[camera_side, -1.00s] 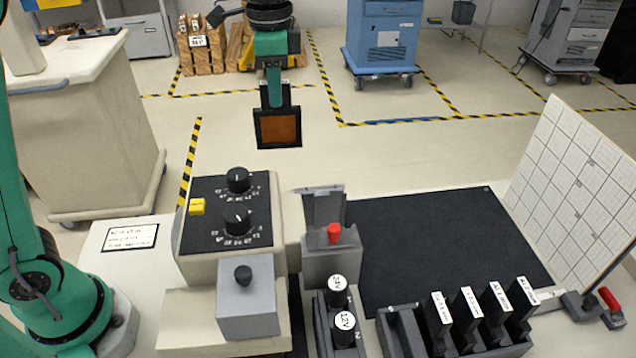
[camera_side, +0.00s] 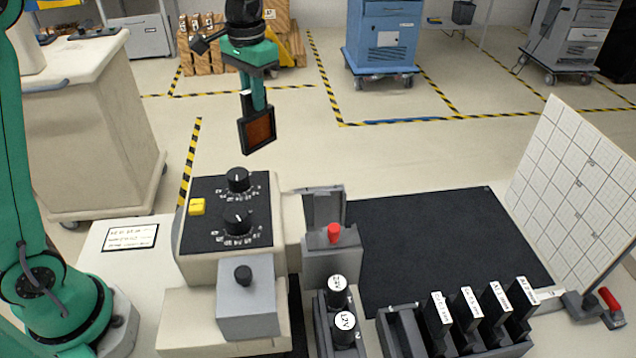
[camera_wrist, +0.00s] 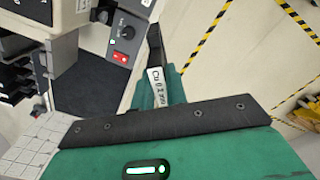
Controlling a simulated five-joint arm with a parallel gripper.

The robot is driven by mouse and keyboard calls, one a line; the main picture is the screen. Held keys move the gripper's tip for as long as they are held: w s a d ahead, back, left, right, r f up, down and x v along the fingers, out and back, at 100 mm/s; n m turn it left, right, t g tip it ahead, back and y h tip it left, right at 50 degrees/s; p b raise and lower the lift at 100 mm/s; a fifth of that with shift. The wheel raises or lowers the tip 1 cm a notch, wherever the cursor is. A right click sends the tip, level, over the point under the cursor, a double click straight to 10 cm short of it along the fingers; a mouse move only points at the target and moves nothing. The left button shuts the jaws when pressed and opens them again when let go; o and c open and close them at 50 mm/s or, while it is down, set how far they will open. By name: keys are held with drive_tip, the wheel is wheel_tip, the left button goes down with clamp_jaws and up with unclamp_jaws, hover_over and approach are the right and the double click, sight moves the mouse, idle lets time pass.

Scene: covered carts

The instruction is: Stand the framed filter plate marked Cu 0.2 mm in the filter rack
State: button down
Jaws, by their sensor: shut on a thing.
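The framed filter plate (camera_side: 259,131) has a dark frame around a copper-coloured sheet. My gripper (camera_side: 254,97) is shut on its top and holds it in the air behind the knob unit, tilted in the side view. In the wrist view, the plate's label (camera_wrist: 157,88) reads Cu 0.2 mm, between the green jaws of my gripper (camera_wrist: 162,92); most of the plate is hidden. The filter rack (camera_side: 400,344) stands at the front right. Several dark labelled plates (camera_side: 470,312) stand upright in it, and its left end has no plate.
The beige unit with two black knobs (camera_side: 224,212) is below the plate. A grey post with a red button (camera_side: 333,234) and two capped cylinders (camera_side: 341,310) lie between it and the rack. A dark mat (camera_side: 435,240) is clear; a gridded board (camera_side: 575,195) stands at right.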

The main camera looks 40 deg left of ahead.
drive_tip(key=s+d+r+m, duration=0.1)
drive_tip(key=s+d+m, duration=0.2)
drive_tip(key=d+m, duration=0.65)
drive_tip(key=s+d+r+m, duration=0.25)
drive_tip(key=d+m, duration=0.35)
drive_tip(key=d, duration=0.7)
drive_tip(key=s+d+r+m, duration=0.1)
drive_tip(key=s+d+m, duration=0.3)
drive_tip(key=d+m, duration=0.55)
drive_tip(key=s+d+f, duration=0.4)
drive_tip(key=d+f, duration=0.5)
drive_tip(key=d, duration=0.1)
wheel_tip(320, 180, down, 10)
drive_tip(key=shift+s+a+f+m, duration=0.15)
drive_tip(key=shift+s+a+m, duration=0.05)
drive_tip(key=shift+m, duration=0.2)
drive_tip(key=shift+f, duration=0.15)
drive_tip(key=c, duration=1.4)
unclamp_jaws()
